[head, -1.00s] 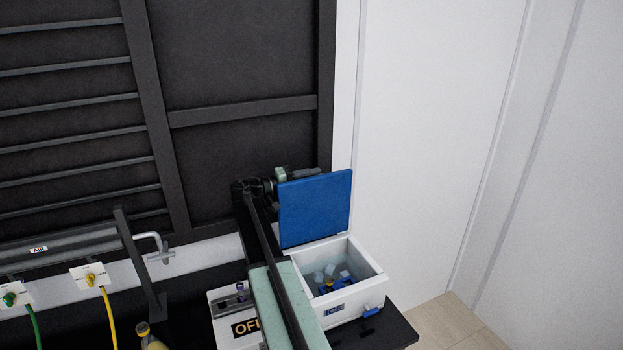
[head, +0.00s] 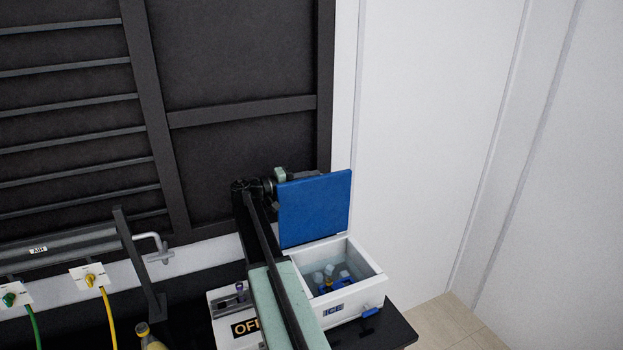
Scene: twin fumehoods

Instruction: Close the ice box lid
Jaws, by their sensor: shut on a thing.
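The ice box (head: 355,301) is a white open-topped box with an "ICE" label on its front, at the lower right of the head view. Its blue lid (head: 315,210) stands open, nearly upright at the back rim. My gripper (head: 301,174) is at the lid's top edge, mostly behind it. The lid hides the fingertips; the jaws are shut on the lid, as far as the view lets me tell. Inside the box are pale ice-like pieces and a blue item (head: 335,282), partly hidden by the front wall.
A white device marked "OFF" (head: 230,312) stands left of the box, partly behind my arm. The dark bench (head: 396,334) ends just right of the box. A dark framed panel rises behind.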

